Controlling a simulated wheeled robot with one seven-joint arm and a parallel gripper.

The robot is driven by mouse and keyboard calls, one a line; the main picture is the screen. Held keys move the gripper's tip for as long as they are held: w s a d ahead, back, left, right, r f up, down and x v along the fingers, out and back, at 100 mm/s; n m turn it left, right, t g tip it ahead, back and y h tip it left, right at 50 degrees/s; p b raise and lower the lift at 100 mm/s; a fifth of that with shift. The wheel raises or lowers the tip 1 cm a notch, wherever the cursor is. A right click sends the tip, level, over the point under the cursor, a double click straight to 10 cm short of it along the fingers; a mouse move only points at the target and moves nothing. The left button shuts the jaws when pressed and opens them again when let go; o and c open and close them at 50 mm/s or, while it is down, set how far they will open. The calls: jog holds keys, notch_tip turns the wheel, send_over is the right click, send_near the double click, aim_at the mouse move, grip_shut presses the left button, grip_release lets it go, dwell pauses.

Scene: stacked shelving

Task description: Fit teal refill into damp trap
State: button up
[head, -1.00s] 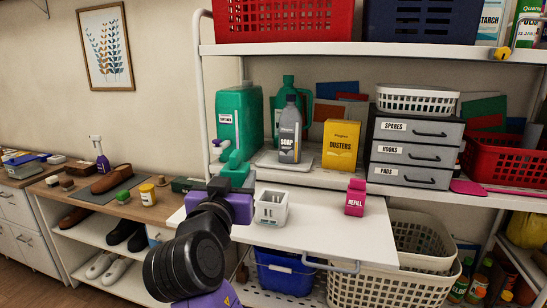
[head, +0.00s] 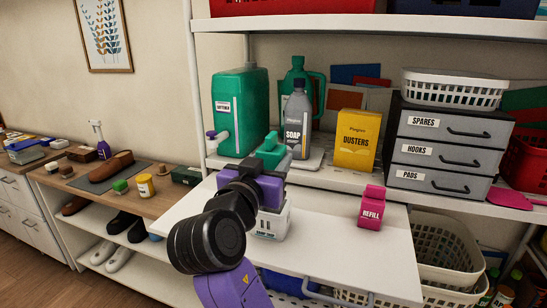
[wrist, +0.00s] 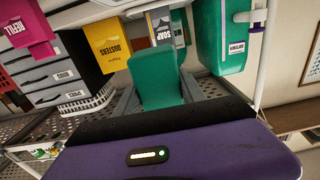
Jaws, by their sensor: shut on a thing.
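My gripper (head: 266,168) is shut on the teal refill (head: 271,146), which sticks up above the purple gripper body in the head view. In the wrist view the teal refill (wrist: 156,76) stands between the two grey fingers (wrist: 160,96). The damp trap (head: 271,224) is a small white box with a label, upright on the white pull-out board. My gripper covers its upper part in the head view, so its top opening is hidden. I cannot tell the exact gap between gripper and trap. The trap does not show in the wrist view.
A pink refill box (head: 372,207) stands on the board (head: 335,246) to the right. Behind are a teal softener jug (head: 242,112), a grey soap bottle (head: 297,122), a yellow dusters box (head: 357,139) and grey drawers (head: 448,150). The board's front right is clear.

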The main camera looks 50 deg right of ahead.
aim_at(271, 216)
jog(key=shift+a+f+b, duration=0.1)
jog(key=shift+b, duration=0.2)
jog(key=shift+f+b, duration=2.15)
jog(key=shift+f, duration=0.25)
jog(key=shift+f+b, duration=2.2)
jog(key=shift+b, duration=0.55)
dwell(2.5)
